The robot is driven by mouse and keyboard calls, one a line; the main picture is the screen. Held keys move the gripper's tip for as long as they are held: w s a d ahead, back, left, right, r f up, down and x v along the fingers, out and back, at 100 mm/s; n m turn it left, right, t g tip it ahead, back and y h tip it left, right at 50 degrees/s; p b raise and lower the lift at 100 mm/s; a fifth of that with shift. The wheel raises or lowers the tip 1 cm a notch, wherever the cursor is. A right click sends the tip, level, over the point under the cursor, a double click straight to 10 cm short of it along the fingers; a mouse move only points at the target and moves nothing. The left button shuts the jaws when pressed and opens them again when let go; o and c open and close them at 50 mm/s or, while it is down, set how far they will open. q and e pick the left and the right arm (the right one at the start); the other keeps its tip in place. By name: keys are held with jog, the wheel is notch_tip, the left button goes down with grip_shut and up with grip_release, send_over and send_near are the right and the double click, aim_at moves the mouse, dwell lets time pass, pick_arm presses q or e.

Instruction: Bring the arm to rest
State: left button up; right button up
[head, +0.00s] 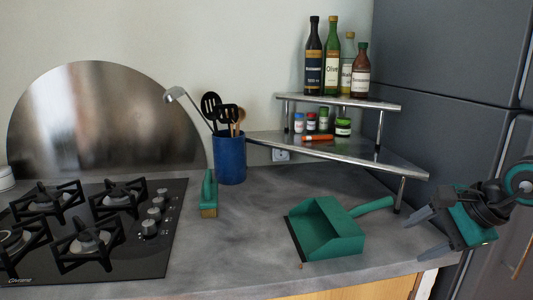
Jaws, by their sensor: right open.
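My right gripper (424,233) comes in from the right edge, with dark grey fingers and teal parts on the arm. Its fingers are apart and hold nothing, near the counter's front right corner. A green dustpan (332,232) lies on the grey counter (255,225) to the left of the gripper, apart from it. The dustpan's handle points right, toward the gripper. My left gripper is not in view.
A gas hob (165,245) fills the left. A blue utensil holder (230,158) stands at the back. A metal corner shelf (390,164) carries bottles and small jars. A dark fridge (430,90) stands at the right. Counter between brush and dustpan is clear.

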jog(key=s+a+f+m+t+y, duration=0.1)
jog(key=a+f+m+t+y, duration=0.15)
jog(key=a+m+y, duration=0.5)
jog(key=s+a+f+m+t+y, duration=0.1)
jog(key=a+f+m+t+y, duration=0.2)
jog(key=a+m, duration=0.65)
jog(key=s+d+f+m+t+h, duration=0.1)
jog(key=d+f+m+t+h, duration=0.3)
jog(key=m, duration=0.8)
jog(key=s+f+m+t+h, duration=0.1)
jog(key=f+m+h, duration=0.5)
jog(key=m, duration=0.6)
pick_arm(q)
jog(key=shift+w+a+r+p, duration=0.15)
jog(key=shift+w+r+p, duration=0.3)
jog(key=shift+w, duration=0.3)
pick_arm(e)
jog(key=s+a+f+m+g+h, duration=0.1)
jog(key=s+f+m+g, duration=0.1)
jog(key=s+f+m, duration=0.3)
jog(key=s+f+m+g+h, duration=0.2)
jog(key=s+f+m, duration=0.3)
jog(key=f, duration=0.5)
jog(key=m+g, duration=0.1)
jog(key=m, duration=0.1)
jog(key=shift+s+a+f+m+g, duration=0.15)
jog(key=shift+s+a+m+g, duration=0.15)
jog(key=shift+s+a+g, duration=0.05)
